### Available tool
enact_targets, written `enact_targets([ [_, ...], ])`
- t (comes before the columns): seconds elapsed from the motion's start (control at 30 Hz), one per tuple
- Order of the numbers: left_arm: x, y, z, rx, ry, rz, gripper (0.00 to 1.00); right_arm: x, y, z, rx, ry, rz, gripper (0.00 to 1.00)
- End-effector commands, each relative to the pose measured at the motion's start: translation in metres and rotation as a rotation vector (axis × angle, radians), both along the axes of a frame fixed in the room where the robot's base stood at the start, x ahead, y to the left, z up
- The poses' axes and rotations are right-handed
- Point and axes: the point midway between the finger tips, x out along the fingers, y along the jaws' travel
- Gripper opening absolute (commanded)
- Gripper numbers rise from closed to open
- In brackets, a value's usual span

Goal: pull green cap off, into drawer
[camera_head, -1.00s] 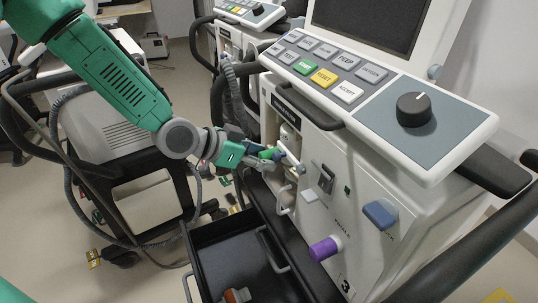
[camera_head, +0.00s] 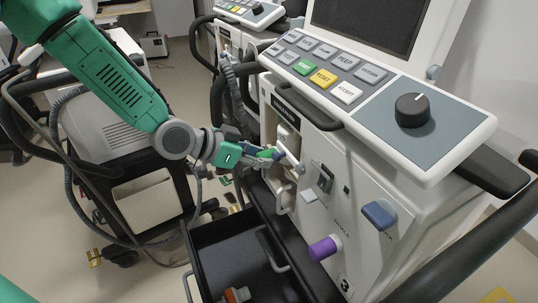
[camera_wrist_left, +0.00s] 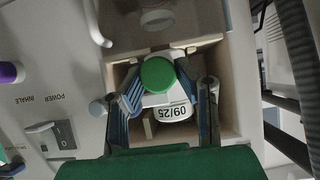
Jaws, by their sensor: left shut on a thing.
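The green cap (camera_wrist_left: 158,75) shows in the left wrist view on a white container (camera_wrist_left: 172,108) marked 09/25, inside an open compartment of the ventilator (camera_head: 337,165). My left gripper (camera_head: 275,156) reaches the compartment from the left in the head view. Its blue-padded fingers stand on both sides of the cap and are shut on it. In the head view the fingers hide most of the cap. The black drawer (camera_head: 204,238) is pulled open below the compartment. My right gripper is out of view.
An orange-and-grey object (camera_head: 236,295) lies in the drawer. A purple knob (camera_head: 323,248), a blue knob (camera_head: 379,214) and a power switch (camera_wrist_left: 53,137) sit on the front panel. A clear flap (camera_head: 282,198) hangs near the compartment. A cart stands at left.

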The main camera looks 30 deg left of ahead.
Motion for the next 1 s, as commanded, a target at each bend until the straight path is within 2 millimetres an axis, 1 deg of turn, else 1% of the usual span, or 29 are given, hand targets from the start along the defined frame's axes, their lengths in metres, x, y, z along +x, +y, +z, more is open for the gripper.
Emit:
enact_targets([
  [0.37, -0.006, 0.005, -0.001, 0.000, 0.006, 0.002, 0.00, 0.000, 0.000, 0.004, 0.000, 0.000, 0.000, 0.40],
  [1.0, -0.025, 0.020, 0.000, 0.001, 0.003, 0.002, 0.00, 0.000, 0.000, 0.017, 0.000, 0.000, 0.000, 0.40],
])
